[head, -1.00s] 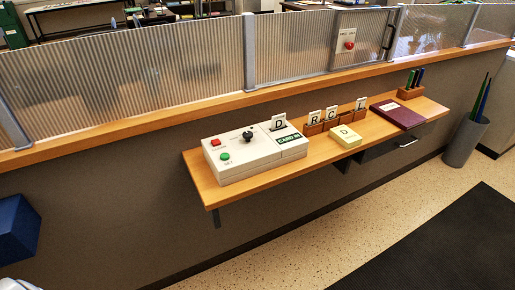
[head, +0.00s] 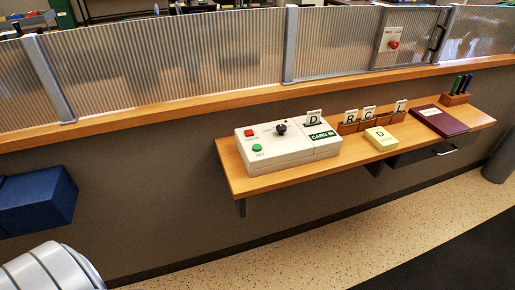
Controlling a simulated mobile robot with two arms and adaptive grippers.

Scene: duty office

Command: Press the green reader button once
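The card reader (head: 290,150) is a pale box on a wooden shelf in the middle of the head view. Its green button (head: 257,148) is at the front left of its top, near a label that seems to read SET. A red button (head: 249,133) sits behind it, and a black knob (head: 281,128) is to the right. A card marked D (head: 313,118) stands upright in the reader's slot, beside a green CARD IN sign (head: 322,136). Neither gripper is in view.
The shelf (head: 232,168) also bears a card rack (head: 347,128) with lettered cards, a yellow D pad (head: 381,138), a maroon book (head: 439,120) and a pen holder (head: 455,99). A ribbed screen (head: 180,65) stands behind. A blue box (head: 38,201) is at left. Floor in front is clear.

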